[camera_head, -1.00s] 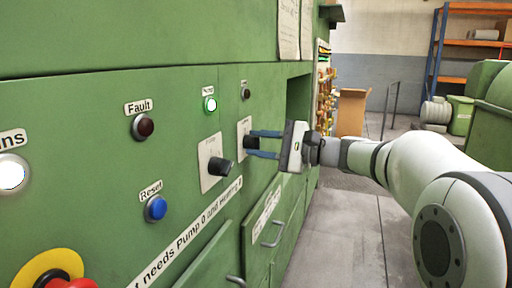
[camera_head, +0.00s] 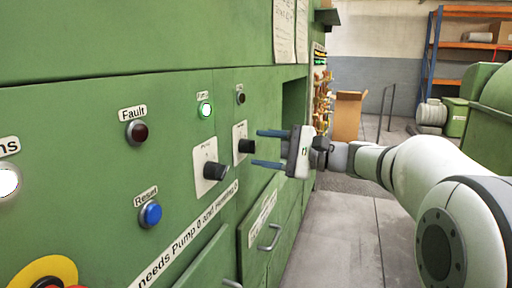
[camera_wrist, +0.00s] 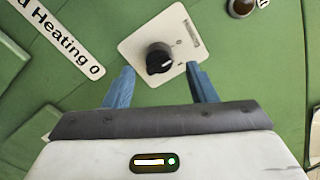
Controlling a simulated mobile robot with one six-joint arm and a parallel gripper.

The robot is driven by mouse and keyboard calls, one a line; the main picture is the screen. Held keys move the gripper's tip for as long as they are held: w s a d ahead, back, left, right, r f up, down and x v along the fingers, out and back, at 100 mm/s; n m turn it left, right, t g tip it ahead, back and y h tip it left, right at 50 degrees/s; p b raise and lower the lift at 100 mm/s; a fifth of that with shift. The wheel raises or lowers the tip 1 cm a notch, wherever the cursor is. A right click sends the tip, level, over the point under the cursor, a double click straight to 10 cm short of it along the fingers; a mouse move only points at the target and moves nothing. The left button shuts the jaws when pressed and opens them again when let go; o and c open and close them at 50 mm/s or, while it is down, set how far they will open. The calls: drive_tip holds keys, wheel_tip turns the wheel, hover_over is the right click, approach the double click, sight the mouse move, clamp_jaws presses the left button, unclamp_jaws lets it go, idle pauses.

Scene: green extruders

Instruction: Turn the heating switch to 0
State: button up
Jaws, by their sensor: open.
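The heating switch is a black rotary knob (camera_head: 246,146) on a small white plate (camera_head: 238,131) on the green cabinet front. My gripper (camera_head: 256,148) is open and empty, facing the panel from the right. Its blue fingers stand apart on either side of the knob's line, with their tips just short of it. The fingers do not appear to touch the knob.
A dark lamp (camera_head: 240,97) is above the heating switch. A blue Reset button (camera_head: 150,214) and drawer handle (camera_head: 269,238) are nearby.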

drive_tip(key=v, duration=0.5)
drive_tip(key=shift+d, duration=0.2)
